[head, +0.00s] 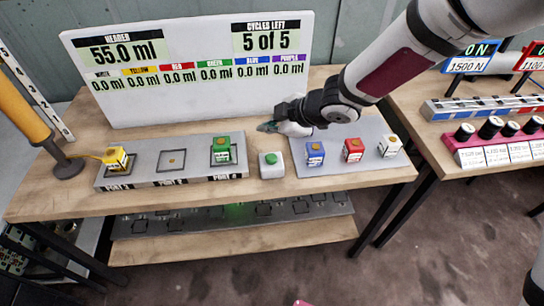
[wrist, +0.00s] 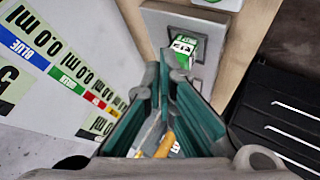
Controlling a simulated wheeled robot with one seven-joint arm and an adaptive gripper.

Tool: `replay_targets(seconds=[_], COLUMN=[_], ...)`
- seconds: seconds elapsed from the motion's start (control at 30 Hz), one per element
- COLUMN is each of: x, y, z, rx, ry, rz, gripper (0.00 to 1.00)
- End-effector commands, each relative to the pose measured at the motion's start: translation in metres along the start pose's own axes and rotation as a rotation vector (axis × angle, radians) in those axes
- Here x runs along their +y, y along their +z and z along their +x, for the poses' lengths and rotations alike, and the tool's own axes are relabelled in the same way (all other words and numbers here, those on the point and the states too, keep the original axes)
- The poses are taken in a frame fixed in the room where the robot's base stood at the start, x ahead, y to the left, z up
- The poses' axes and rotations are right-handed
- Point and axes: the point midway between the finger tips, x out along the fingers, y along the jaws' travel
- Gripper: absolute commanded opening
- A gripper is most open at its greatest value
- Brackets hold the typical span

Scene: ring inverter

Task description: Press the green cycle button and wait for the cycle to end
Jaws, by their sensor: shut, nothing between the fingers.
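The green cycle button (head: 271,159) sits on top of a small pale box (head: 271,168) on the table, between the port plate and the right-hand tray in the head view. My gripper (head: 266,127) is above and behind the button, close to the display board, and apart from the button. In the wrist view my gripper's fingers (wrist: 166,82) are shut and empty. The display board (head: 185,100) reads 55.0 ml and "Cycles left 5 of 5", with 0.0 ml under each colour.
A grey port plate (head: 200,173) holds a yellow block (head: 115,158) at left and a green block (head: 221,149) at right; its middle port is empty. A grey tray (head: 333,172) carries blue, red and white blocks. A yellow post (head: 25,110) stands at far left.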

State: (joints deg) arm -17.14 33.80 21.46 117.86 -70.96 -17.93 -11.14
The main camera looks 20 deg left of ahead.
Motion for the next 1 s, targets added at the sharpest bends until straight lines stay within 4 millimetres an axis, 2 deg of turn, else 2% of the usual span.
replay_targets(seconds=[0.7,1.0], x=[-0.03,-0.039], y=[0.033,0.041], z=[0.043,0.055], rx=[-0.001,-0.001], ry=[0.0,0.001], rz=[0.0,0.0], gripper=[0.0,0.0])
